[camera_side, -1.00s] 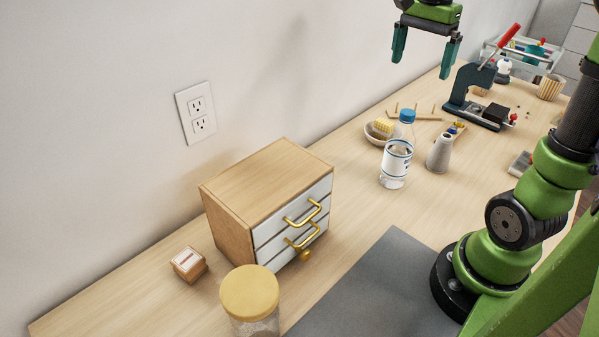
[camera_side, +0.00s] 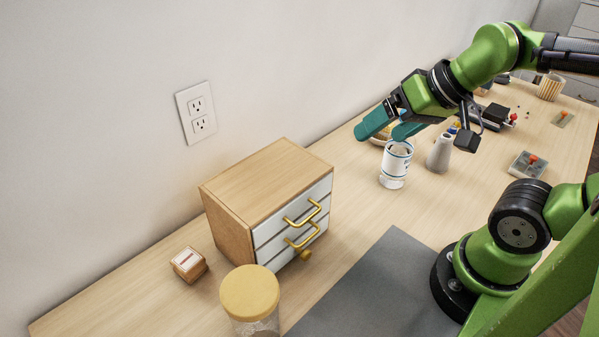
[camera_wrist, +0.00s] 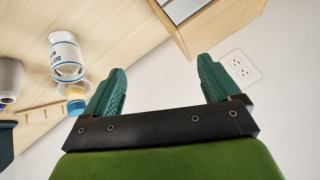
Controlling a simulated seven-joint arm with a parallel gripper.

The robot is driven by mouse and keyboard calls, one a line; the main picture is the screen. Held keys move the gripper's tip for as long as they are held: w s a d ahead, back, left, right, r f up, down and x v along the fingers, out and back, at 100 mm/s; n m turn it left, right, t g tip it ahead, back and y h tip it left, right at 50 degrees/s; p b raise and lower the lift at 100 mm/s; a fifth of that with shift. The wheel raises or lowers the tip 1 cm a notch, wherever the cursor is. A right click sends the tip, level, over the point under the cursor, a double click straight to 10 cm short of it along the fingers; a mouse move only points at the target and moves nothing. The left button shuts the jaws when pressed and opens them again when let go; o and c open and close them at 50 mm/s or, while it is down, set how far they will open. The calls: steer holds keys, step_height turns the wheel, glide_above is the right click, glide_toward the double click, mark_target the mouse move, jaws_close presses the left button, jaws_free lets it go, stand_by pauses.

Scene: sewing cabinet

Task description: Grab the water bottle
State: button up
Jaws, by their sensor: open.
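The water bottle (camera_side: 396,166) is clear with a white and blue label and stands upright on the wooden table. In the side view my gripper (camera_side: 382,128) is in front of its upper part and hides the blue cap. The gripper is open with teal fingers and nothing between them. In the wrist view the bottle (camera_wrist: 66,58) is left of the fingers, outside the gap between them. The gripper (camera_wrist: 162,82) there points toward the wall and the outlet. Whether a finger touches the bottle cannot be told.
A grey-white vase (camera_side: 440,153) stands just right of the bottle. A bowl, partly hidden, is behind my gripper. A small drawer cabinet (camera_side: 268,198) with gold handles, a yellow-lidded jar (camera_side: 250,294) and a small wooden box (camera_side: 188,264) are at the left. A grey mat (camera_side: 375,290) lies clear in front.

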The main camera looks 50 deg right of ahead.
steer(key=shift+a+r, duration=0.15)
steer(key=shift+r, duration=0.05)
steer(key=c, duration=0.4)
steer(key=s+d+r+n+g+h, duration=0.1)
steer(key=d+r, duration=0.2)
steer(key=d, duration=0.6)
steer(key=s+d+r+h, duration=0.15)
steer(key=d+r, duration=0.25)
steer(key=d, duration=0.6)
steer(key=n, duration=0.3)
glide_above(399, 150)
steer(key=w+d, duration=0.1)
steer(key=d, duration=0.2)
steer(key=shift+y, duration=0.25)
step_height(399, 150, down, 15)
steer(key=shift+w+r, duration=0.1)
steer(key=shift+r, duration=0.05)
